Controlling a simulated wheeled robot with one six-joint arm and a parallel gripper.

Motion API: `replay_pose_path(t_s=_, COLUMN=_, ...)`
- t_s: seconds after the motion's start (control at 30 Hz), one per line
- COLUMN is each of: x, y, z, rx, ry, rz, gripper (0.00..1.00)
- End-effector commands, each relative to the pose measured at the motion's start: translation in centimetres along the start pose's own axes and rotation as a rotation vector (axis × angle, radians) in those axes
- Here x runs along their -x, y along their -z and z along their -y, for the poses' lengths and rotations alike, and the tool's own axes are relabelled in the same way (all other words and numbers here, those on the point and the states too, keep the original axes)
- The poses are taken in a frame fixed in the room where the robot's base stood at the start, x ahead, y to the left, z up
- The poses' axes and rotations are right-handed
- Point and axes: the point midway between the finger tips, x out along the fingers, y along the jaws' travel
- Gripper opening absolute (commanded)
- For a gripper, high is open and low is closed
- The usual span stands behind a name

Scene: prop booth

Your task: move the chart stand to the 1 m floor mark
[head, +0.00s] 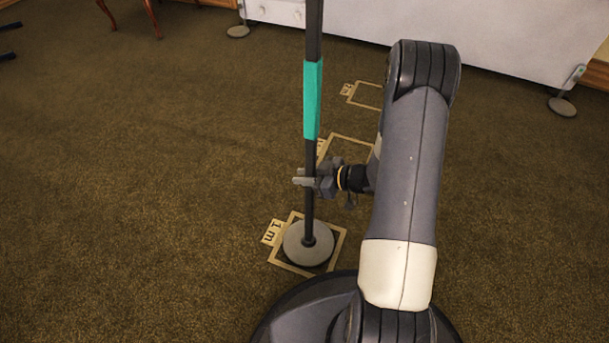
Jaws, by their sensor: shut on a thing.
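The chart stand (312,100) is a dark upright pole with a teal band and a round grey base. Its top is cut off by the upper edge of the head view. Its base (298,249) is within the tan square outline of the 1 m floor mark (284,264), whose label reads "1 m". The base looks upright and at floor level; I cannot tell whether it touches the carpet. My gripper (308,182) is shut on the pole below the teal band, coming from the right.
Two more square floor marks lie farther back, a middle one (350,137) partly hidden by my arm and a far one (367,95). A white panel (430,35) on round feet (562,106) stands behind. Chair legs (152,18) show at top left. The left carpet (130,180) is clear.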

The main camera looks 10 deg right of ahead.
Motion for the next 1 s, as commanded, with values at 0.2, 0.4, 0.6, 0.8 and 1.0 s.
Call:
replay_pose_path(t_s=0.2, x=0.03, y=0.18, z=-0.06, rx=0.002, ry=-0.001, rz=-0.003, gripper=0.00)
replay_pose_path(t_s=0.4, x=0.04, y=0.18, z=-0.06, rx=0.002, ry=-0.001, rz=-0.003, gripper=0.00)
replay_pose_path(t_s=0.6, x=-0.01, y=0.07, z=-0.06, rx=0.002, ry=-0.001, rz=-0.003, gripper=0.00)
replay_pose_path(t_s=0.8, x=-0.14, y=-0.24, z=-0.06, rx=0.002, ry=-0.001, rz=-0.003, gripper=0.00)
replay_pose_path(t_s=1.0, x=-0.27, y=-0.55, z=-0.06, rx=0.002, ry=-0.001, rz=-0.004, gripper=0.00)
